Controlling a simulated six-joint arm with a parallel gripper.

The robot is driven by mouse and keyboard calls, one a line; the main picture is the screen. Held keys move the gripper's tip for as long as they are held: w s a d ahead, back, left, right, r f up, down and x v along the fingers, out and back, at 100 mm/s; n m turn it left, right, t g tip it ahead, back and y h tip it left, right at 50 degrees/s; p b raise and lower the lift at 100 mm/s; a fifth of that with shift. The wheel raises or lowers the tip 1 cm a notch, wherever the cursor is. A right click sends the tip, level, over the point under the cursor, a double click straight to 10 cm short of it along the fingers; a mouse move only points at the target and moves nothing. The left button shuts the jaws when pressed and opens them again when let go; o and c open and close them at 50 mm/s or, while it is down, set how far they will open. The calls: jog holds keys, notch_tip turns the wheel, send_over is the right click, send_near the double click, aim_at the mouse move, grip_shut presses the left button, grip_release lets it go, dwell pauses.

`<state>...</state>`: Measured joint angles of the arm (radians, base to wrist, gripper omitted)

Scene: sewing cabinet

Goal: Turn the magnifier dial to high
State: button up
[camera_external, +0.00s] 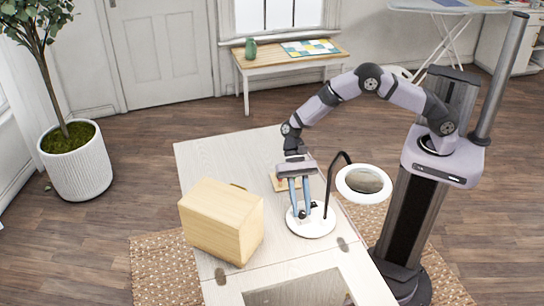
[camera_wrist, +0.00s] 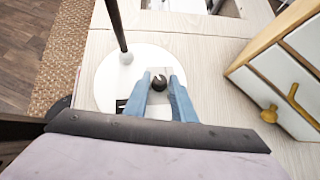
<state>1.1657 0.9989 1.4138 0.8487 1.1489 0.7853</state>
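The magnifier has a round white base (camera_external: 311,226) on the cabinet top, a dark bent stem and a ring-shaped lens head (camera_external: 364,182). In the wrist view its base (camera_wrist: 112,72) lies under my fingers. A small dark dial (camera_wrist: 159,83) with a notch on top sits on the base. My gripper (camera_wrist: 160,80) points down with its two blue fingers apart, one on each side of the dial. A narrow gap seems to show between fingers and dial; contact is not clear. My gripper (camera_external: 300,212) also shows low over the base in the external view. Any dial markings are unreadable.
A wooden box (camera_external: 222,220) stands left of the magnifier; its drawers with yellow handles (camera_wrist: 296,96) show in the wrist view. The dark stem (camera_wrist: 117,25) rises close to my fingers. A tan flat item (camera_external: 282,181) lies behind the base. The cabinet's far left top is clear.

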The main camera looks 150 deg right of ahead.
grip_shut()
jog(key=shift+m, duration=0.4)
jog(key=shift+s+a+m+t+h, duration=0.1)
jog(key=shift+a+m+t+h, duration=0.05)
jog(key=shift+m+t+h, duration=0.35)
jog(key=shift+a+m+t+h, duration=0.1)
jog(key=shift+m+t+h, duration=0.2)
jog(key=shift+m+h, duration=0.7)
jog(key=shift+a+f+m+h+b, duration=0.15)
jog(key=shift+m+h+b, duration=0.55)
jog(key=shift+m+b, duration=0.35)
jog(key=shift+a+m+h+b, duration=0.1)
jog(key=shift+m+h+b, duration=0.5)
jog(key=shift+m+b, duration=0.2)
jog(key=shift+r, duration=0.2)
